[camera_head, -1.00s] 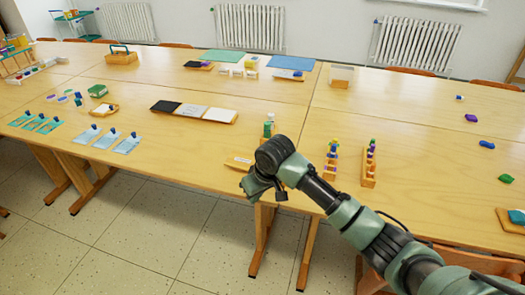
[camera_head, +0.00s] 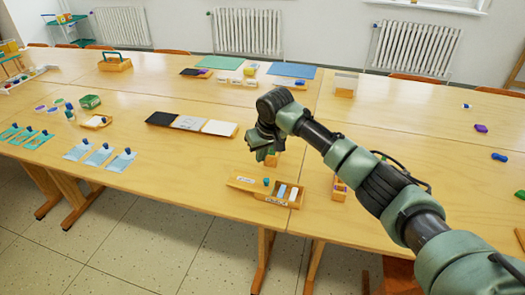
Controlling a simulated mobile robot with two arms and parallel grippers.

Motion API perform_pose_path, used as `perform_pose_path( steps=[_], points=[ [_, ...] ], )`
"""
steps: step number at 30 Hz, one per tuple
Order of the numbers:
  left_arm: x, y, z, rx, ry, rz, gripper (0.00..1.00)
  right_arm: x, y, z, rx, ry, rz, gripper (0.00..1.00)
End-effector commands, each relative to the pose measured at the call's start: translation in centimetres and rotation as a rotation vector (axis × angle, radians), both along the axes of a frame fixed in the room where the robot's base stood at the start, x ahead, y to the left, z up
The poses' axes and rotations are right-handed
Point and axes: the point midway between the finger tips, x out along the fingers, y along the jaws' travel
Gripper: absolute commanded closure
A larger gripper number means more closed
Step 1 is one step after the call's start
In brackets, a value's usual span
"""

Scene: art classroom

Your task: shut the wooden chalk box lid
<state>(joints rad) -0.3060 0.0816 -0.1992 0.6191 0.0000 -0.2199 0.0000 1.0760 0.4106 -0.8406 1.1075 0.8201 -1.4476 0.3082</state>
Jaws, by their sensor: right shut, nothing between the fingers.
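The wooden chalk box (camera_head: 296,198) stands near the front edge of the table, with its right part open and pale sticks showing inside. A flat wooden piece with a white label, apparently its lid (camera_head: 241,182), extends to the left of the opening. A small teal thing (camera_head: 266,182) shows where the two meet. My right gripper (camera_head: 257,148) is shut and empty, above and behind the box in the picture, apart from it. My left gripper is out of view.
A wooden rack (camera_head: 339,190) stands to the right, partly covered by my right arm. A tray with black, grey and white panels (camera_head: 190,123) lies to the left. The table between is clear.

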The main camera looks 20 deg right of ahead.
Motion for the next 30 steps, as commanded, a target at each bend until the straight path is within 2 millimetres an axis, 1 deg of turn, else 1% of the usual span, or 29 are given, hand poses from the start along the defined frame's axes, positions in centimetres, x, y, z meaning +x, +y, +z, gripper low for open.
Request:
perform_pose_path(
  steps=[1,3,9,11,21,24,30],
  points=[
    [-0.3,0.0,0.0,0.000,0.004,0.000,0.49,0.3,0.1,-1.0,0.000,0.003,-0.001,1.00],
    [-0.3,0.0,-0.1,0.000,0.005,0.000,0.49,0.7,0.2,-2.1,0.000,0.003,-0.001,1.00],
    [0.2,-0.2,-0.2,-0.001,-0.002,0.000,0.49,1.7,0.3,-5.0,0.000,0.002,-0.001,1.00],
    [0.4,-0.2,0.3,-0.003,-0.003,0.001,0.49,1.0,0.1,-4.6,-0.001,0.000,0.002,1.00],
    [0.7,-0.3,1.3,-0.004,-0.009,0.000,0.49,-1.8,-0.3,-4.9,-0.001,0.000,0.001,1.00],
    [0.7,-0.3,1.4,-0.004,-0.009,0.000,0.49,-2.2,-0.4,-5.0,-0.002,0.000,0.002,1.00],
    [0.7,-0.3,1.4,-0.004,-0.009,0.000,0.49,-2.3,-0.4,-5.1,0.000,0.000,0.000,1.00]
  ],
)
